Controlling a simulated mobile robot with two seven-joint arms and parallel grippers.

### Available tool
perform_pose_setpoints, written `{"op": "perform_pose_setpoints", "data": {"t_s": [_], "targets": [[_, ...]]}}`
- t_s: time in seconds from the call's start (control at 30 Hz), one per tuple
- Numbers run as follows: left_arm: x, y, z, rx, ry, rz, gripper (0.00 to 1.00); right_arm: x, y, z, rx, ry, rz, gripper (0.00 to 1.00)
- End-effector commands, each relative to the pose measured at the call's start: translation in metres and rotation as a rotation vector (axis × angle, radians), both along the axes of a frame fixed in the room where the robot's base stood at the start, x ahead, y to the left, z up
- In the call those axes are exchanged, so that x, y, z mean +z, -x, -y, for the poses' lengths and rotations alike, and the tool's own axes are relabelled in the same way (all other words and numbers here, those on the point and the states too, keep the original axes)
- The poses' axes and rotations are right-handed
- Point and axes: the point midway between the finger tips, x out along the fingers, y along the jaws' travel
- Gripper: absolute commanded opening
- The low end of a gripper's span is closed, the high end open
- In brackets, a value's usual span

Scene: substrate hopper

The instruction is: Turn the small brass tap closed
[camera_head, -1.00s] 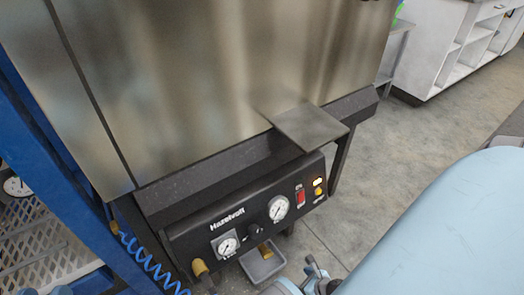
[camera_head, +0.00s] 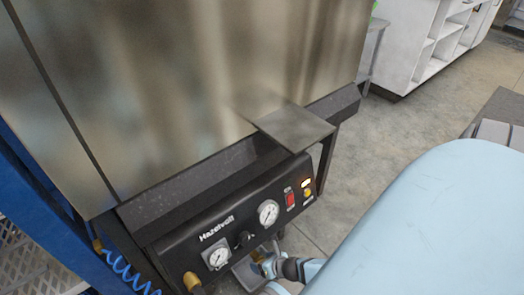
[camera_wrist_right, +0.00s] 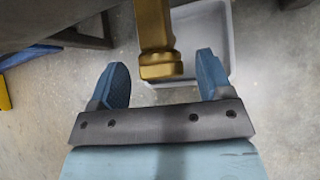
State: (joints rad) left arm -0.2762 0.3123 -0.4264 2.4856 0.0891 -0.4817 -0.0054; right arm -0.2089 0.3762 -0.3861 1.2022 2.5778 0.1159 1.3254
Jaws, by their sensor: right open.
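The small brass tap (camera_wrist_right: 155,35) hangs down in the right wrist view, from the top edge to about mid-frame. My right gripper (camera_wrist_right: 161,88) is open, with one blue finger pad on each side of the tap's lower end and a gap on both sides. In the head view my right gripper (camera_head: 267,264) is under the black Hazelvolt panel (camera_head: 240,236) and mostly hides the tap. My left gripper is in neither view.
A grey tray (camera_wrist_right: 213,25) lies below and behind the tap. The panel carries two gauges, a black knob (camera_head: 243,238) and a red switch (camera_head: 290,199). Another brass fitting (camera_head: 191,281) is at the panel's left. A metal plate (camera_head: 293,126) juts out above the panel.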

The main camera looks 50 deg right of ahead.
Motion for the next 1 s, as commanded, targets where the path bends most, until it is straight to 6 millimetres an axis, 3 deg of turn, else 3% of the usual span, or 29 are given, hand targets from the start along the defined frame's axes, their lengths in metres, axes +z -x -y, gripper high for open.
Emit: {"op": "perform_pose_setpoints", "data": {"t_s": [0.07,0.47,0.7,1.0], "targets": [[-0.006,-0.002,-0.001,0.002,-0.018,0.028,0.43,-0.009,-0.002,-0.001,0.001,-0.001,-0.001,0.72],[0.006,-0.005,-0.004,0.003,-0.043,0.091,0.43,-0.008,-0.005,-0.001,0.0,0.0,-0.001,0.72],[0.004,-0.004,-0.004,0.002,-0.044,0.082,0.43,-0.008,-0.005,-0.001,0.0,0.0,-0.001,0.23],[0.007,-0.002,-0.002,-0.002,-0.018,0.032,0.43,-0.006,-0.005,-0.001,0.001,-0.099,0.01,0.23]]}}
